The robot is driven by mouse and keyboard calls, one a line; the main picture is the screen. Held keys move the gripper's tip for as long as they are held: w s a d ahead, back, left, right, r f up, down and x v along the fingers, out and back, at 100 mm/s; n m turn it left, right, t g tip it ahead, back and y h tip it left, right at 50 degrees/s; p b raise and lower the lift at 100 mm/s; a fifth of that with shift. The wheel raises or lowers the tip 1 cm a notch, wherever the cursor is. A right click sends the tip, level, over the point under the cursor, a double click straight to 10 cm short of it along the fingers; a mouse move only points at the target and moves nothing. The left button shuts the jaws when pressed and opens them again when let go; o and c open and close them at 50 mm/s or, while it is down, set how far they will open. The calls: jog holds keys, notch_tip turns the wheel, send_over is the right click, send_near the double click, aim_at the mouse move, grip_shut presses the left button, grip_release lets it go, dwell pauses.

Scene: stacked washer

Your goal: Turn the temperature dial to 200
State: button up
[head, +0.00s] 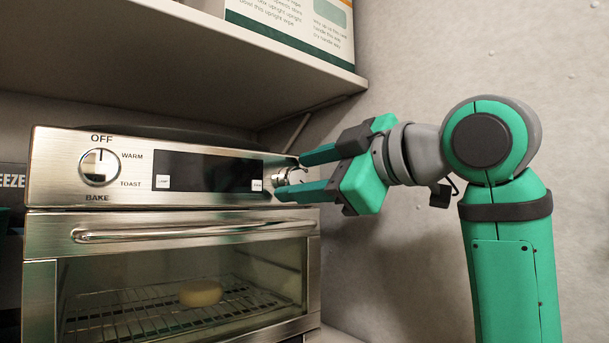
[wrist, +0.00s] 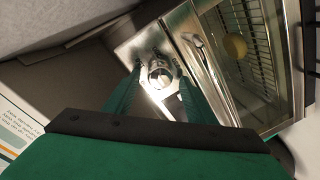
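The toaster oven (head: 180,222) has a steel front with a round silver dial at the right end of its control panel, the temperature dial (head: 292,177). It also shows in the wrist view (wrist: 161,75). Its number markings are too small or hidden to read. My gripper (head: 289,176) is open at the panel, its two green fingers spread on either side of the dial. In the wrist view the fingertips (wrist: 160,80) flank the dial; I cannot tell whether they touch it.
A second knob (head: 99,167), with its mark up at OFF, and a dark display (head: 207,171) are further left. The closed oven door has a long bar handle (head: 190,231). A round yellowish item (head: 201,293) lies on the rack inside. A shelf (head: 180,60) with a box (head: 295,30) hangs above.

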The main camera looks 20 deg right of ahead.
jog(key=v, duration=1)
jog(key=shift+s+d, duration=0.2)
jog(key=shift+s, duration=0.15)
jog(key=shift+w, duration=0.1)
